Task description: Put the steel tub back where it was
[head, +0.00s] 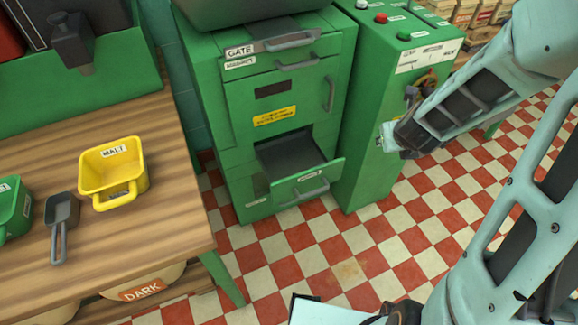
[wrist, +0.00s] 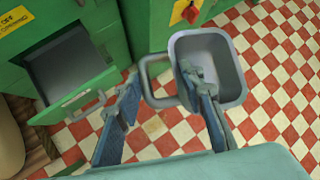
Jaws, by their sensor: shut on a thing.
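The steel tub (wrist: 233,88) is a grey, rounded rectangular tub with a loop handle on its left side. In the wrist view it is held up over the checked floor. My gripper (wrist: 158,72) has its fingers at the handle side and is shut on the tub; the exact contact is hard to make out. Nothing shows clearly inside the tub. I cannot make out the tub or the gripper in the head view.
A green cabinet (head: 240,110) has its lower drawer (head: 318,178) pulled open; the part that shows looks empty. A green control box (head: 372,110) stands right of it. A wooden table (head: 165,215) holds a yellow MALT tub (head: 88,172) and a grey scoop (head: 62,215).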

